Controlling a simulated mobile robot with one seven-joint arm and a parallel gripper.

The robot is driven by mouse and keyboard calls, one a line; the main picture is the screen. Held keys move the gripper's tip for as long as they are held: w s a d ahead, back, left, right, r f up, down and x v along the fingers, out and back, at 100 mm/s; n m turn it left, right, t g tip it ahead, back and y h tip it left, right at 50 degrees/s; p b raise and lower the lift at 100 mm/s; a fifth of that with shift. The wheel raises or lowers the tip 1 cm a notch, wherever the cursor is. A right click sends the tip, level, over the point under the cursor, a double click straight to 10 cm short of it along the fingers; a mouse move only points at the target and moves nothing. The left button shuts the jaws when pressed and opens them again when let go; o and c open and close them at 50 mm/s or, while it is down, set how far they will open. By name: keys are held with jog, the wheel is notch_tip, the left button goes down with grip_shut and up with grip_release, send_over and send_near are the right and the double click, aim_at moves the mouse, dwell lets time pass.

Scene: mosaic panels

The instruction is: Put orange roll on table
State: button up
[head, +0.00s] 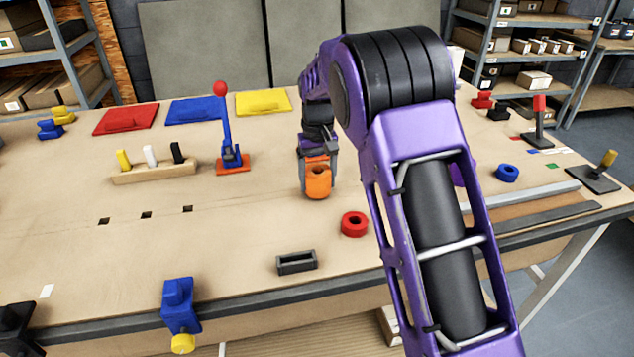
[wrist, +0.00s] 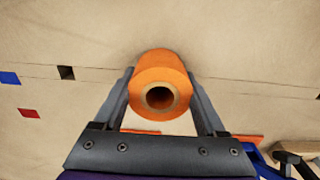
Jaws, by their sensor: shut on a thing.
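The orange roll (head: 317,183) is held in my gripper (head: 318,170) over the middle of the table (head: 250,220). In the wrist view, the orange roll (wrist: 162,75) sits between the two grey fingers of my gripper (wrist: 162,95), with its hollow core facing the camera. The fingers press on its left and right sides. The roll is at or close above the tabletop; I cannot tell whether it touches. The underside of the roll is hidden.
A red ring (head: 354,224) lies just right and in front of the roll. A blue lever on an orange base (head: 232,164) stands to the left. A dark tray (head: 296,262) is near the front edge. A blue ring (head: 507,173) lies at right. The table's left-centre front is mostly clear.

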jog(key=shift+f, duration=0.45)
jog(key=shift+f, duration=0.1)
jog(key=shift+f, duration=0.15)
jog(key=o, duration=1.4)
notch_tip(320, 180, up, 12)
jog(key=shift+r, duration=0.25)
